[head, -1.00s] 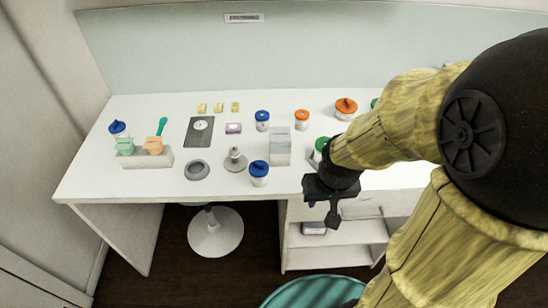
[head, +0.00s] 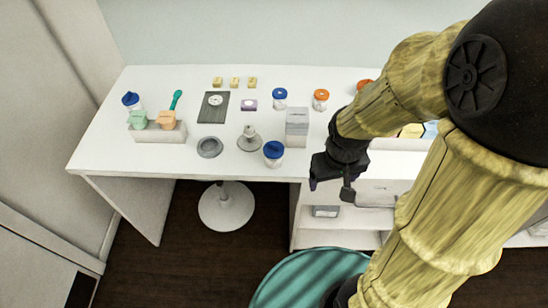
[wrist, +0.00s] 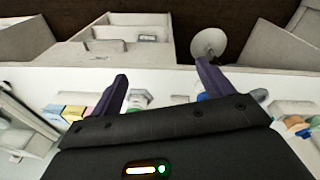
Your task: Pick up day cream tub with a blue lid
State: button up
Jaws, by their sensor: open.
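Several white tubs with blue lids stand on the desk in the head view. One blue-lidded tub (head: 273,155) is near the front edge, another (head: 280,98) is further back, and a third (head: 131,101) is at the far left. Their labels are too small to read, so I cannot tell which is day cream. My gripper (head: 330,188) is open and empty, at the desk's front edge, to the right of the front tub and apart from it. In the wrist view my gripper's fingers (wrist: 162,75) stand apart, with a bit of blue beside the right finger.
A grey box (head: 297,128) stands behind and right of the front tub. A grey stand (head: 249,139) and grey ring (head: 209,147) are to its left. An orange-lidded tub (head: 320,100) is behind the box. A stool (head: 226,208) is below the desk (head: 190,175).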

jog(key=a+f+n+g+h, duration=0.2)
jog(key=a+f+n+h, duration=0.1)
jog(key=f+n, duration=0.3)
jog(key=n+t+h+b, duration=0.3)
jog(key=n+t, duration=0.9)
jog(key=n, duration=1)
send_near(270, 163)
jog(key=a+v, duration=0.1)
jog(key=v, duration=0.3)
jog(key=shift+d+f, duration=0.1)
jog(key=shift+d, duration=0.1)
jog(key=p+x, duration=0.3)
jog(key=x, duration=0.9)
jog(key=shift+d, duration=0.2)
